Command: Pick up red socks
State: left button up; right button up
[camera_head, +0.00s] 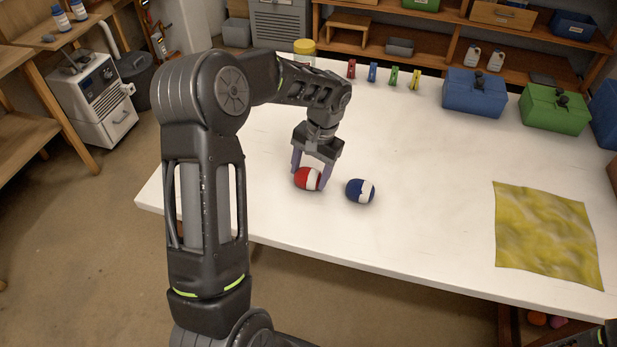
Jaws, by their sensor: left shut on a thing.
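The red socks (304,180), a rolled red ball with a white band, are at the left part of the white table (420,241). My left gripper (309,174) points down over them with a finger on each side and is shut on them. I cannot tell whether they touch the table or are slightly raised. Blue socks (355,190), rolled with a white band, lie just to the right, apart from the gripper.
A yellow cloth (545,235) lies at the table's right. Several coloured clips stand along the back edge, beside a yellow-lidded jar (304,50). A blue box (474,92) and a green box (554,108) stand at the back right. The table's middle is clear.

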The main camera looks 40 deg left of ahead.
aim_at(310, 171)
pick_arm(q)
jog(key=shift+r, duration=0.65)
notch_tip(310, 171, up, 9)
jog(key=shift+f+b, duration=0.15)
jog(key=shift+b, duration=0.7)
